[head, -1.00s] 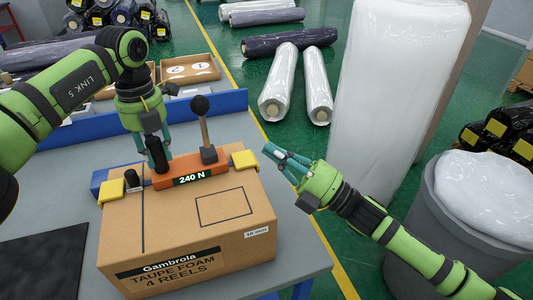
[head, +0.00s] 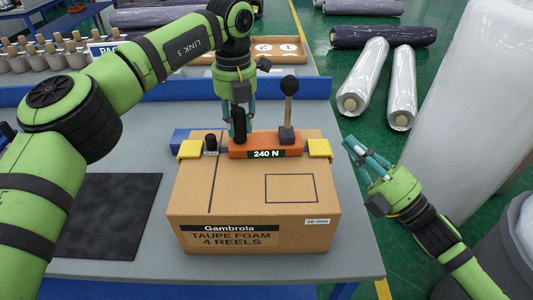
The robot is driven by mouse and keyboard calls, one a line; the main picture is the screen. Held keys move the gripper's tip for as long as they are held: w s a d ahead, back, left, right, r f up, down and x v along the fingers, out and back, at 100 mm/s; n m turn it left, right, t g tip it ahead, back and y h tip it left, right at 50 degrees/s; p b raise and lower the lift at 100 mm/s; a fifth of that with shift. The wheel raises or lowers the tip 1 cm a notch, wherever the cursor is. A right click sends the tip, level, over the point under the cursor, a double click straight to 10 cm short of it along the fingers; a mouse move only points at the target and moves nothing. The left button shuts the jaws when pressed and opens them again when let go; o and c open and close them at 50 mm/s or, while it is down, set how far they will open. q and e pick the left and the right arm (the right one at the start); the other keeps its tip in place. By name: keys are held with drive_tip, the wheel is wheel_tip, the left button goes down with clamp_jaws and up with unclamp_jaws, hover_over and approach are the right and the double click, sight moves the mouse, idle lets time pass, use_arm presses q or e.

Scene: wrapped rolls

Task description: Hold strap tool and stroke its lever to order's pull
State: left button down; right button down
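The strap tool (head: 266,152) is an orange block with a "240 N" plate on its front, on top of a cardboard box (head: 255,215). My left gripper (head: 239,132) comes from above and is closed around the tool's black grip at the left end. My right gripper (head: 352,146) is empty, to the right of the box and apart from the lever. Its fingers point up-left; their gap is unclear from this angle.
Yellow corner pieces (head: 319,149) sit at both sides of the tool. A black mat (head: 106,215) lies on the grey table (head: 80,150) at left. A blue rail (head: 300,86) crosses behind the box. Wrapped rolls (head: 364,77) lie on the floor beyond.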

use_arm(q)
drive_tip(key=c, duration=0.9)
unclamp_jaws()
drive_tip(key=shift+o, duration=0.2)
wheel_tip(320, 180, up, 10)
drive_tip(key=shift+r, duration=0.1)
drive_tip(key=shift+w+r, duration=0.1)
drive_tip(key=shift+r, duration=0.9)
